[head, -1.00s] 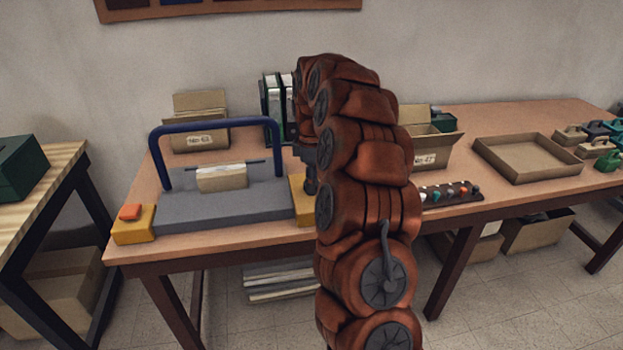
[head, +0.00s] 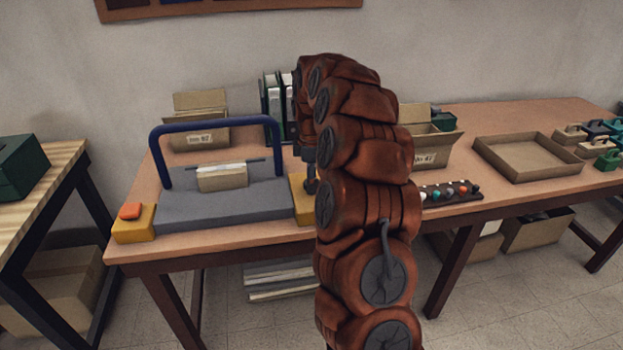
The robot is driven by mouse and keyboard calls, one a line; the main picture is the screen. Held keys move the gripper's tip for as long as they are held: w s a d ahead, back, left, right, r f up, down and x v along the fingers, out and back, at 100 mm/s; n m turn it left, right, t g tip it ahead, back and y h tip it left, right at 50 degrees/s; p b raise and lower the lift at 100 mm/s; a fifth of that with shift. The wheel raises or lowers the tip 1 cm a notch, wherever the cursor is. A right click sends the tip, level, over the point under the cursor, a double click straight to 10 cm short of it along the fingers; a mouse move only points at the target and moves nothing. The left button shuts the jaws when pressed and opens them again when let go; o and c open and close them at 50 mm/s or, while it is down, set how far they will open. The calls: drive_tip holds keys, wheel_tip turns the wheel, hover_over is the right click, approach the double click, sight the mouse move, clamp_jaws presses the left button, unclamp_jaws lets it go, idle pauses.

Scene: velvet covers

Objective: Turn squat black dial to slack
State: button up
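A grey machine (head: 225,203) with a blue arched frame stands at the left of the table. It has yellow end blocks, and the right yellow block (head: 303,205) is partly hidden behind my arm. My gripper (head: 311,186) points down at that block, small and dark, and seems to be at or just above its top. I cannot tell whether its fingers are open or shut. The squat black dial cannot be made out; that part of the block is covered by my gripper and arm.
An orange button (head: 130,211) sits on the left yellow block. A small carton (head: 221,177) rests inside the blue frame. Open boxes, binders (head: 272,108), a dark strip with coloured knobs (head: 470,197) and an empty tray (head: 528,172) share the table (head: 440,216).

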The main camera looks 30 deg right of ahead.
drive_tip(key=shift+o, duration=0.2)
wheel_tip(320, 180, up, 12)
idle(0.8)
idle(0.5)
